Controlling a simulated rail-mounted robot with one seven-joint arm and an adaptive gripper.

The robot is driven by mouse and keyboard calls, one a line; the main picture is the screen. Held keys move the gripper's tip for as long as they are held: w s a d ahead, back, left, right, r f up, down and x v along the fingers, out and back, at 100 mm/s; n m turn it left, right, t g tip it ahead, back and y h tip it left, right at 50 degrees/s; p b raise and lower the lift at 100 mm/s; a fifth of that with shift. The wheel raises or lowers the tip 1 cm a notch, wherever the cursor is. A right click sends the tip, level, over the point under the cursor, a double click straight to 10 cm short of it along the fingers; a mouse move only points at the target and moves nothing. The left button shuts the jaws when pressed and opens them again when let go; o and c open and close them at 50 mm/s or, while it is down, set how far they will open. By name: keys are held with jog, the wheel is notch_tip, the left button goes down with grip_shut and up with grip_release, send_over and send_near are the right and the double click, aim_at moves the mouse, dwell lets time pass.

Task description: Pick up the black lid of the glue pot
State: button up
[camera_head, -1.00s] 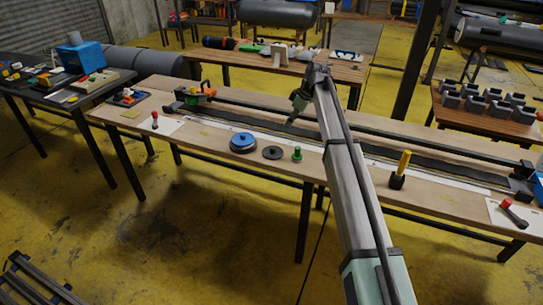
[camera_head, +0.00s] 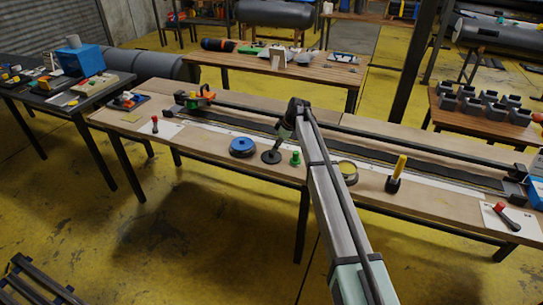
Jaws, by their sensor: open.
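The black lid (camera_head: 270,157) is a flat dark disc lying on the long wooden bench near its front edge. The open glue pot (camera_head: 348,172), with a yellowish inside, stands to the right, just beyond my arm. My gripper (camera_head: 276,149) points down over the lid and its tips overlap the lid's middle in the picture. It is open. At this size I cannot tell whether the fingers touch the lid or stand around its knob.
A blue round object (camera_head: 243,146) sits close left of the lid, and a small green piece (camera_head: 295,159) close right. A yellow-handled tool (camera_head: 397,174) stands farther right. A dark strip (camera_head: 370,156) runs along the bench behind. The bench front left of the blue object is mostly clear.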

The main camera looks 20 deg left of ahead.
aim_at(271, 155)
jog(key=shift+a+p+x, duration=0.2)
jog(key=shift+p+x, duration=0.65)
jog(key=shift+x, duration=1.4)
jog(key=shift+r, duration=0.1)
jog(key=c, duration=0.9)
jog(key=shift+c, duration=0.2)
